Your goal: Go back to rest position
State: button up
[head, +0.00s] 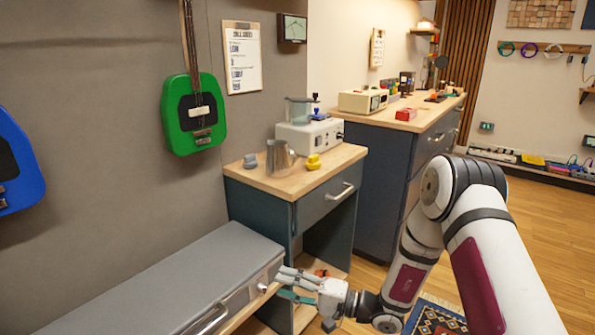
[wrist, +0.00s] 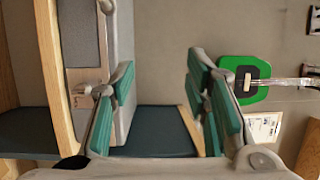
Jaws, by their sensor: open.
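My gripper (head: 297,285) is low at the right end of a long grey case (head: 170,285), in front of the small dark cabinet (head: 262,205). In the wrist view my gripper (wrist: 165,100) shows its two green-padded fingers spread wide, with nothing between them. The grey case (wrist: 122,60) appears behind the left finger there; I cannot tell whether they touch. My white and maroon arm reaches in from the right of the head view.
The cabinet top holds a metal pitcher (head: 280,158), a yellow object (head: 313,162) and a white machine (head: 309,133). A green guitar (head: 193,115) hangs on the wall. A blue patterned rug (head: 435,318) lies below my arm. Wooden floor (head: 545,230) is open at the right.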

jog(key=s+d+r+n+g+h, duration=0.2)
jog(key=s+r+n+g+h, duration=0.6)
jog(key=s+r, duration=1.15)
jog(key=s+d+r+m+t+h, duration=0.2)
jog(key=s+d+h, duration=0.3)
jog(key=s+d, duration=0.5)
jog(key=s+d+r+m+t+h, duration=0.1)
jog(key=s+d+m+h, duration=0.3)
jog(key=s+d, duration=0.6)
notch_tip(320, 180, up, 23)
jog(key=n+t+p, duration=0.1)
jog(key=t+p, duration=0.2)
jog(key=p, duration=1.8)
jog(key=shift+w+a+n+h, duration=0.2)
jog(key=shift+a+n+h, duration=0.05)
jog(key=shift+n+h, duration=0.05)
